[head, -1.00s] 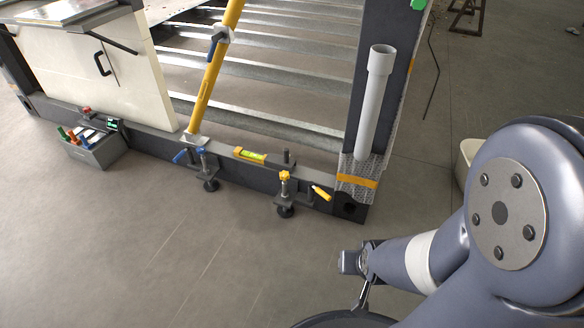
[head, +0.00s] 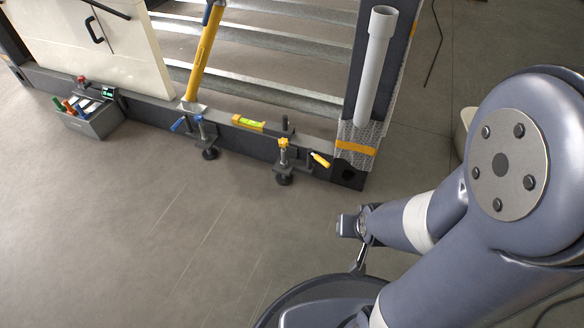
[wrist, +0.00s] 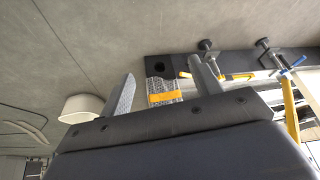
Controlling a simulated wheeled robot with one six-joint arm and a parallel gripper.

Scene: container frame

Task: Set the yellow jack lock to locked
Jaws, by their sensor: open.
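The yellow jack, with a yellow knob (head: 283,143) on top and a dark foot, is mounted on the front of the dark bottom rail at its right part. Its yellow lock lever (head: 320,160) sticks out to the right and slants down. In the head view my arm's end is right of and below the jack.
A blue jack (head: 201,130) with a blue lever (head: 178,124) stands left of the yellow one. A spirit level (head: 248,123) lies on the rail. A grey pipe (head: 375,70) stands at the corner post. A grey toolbox (head: 98,122) is at left. The floor in front is clear.

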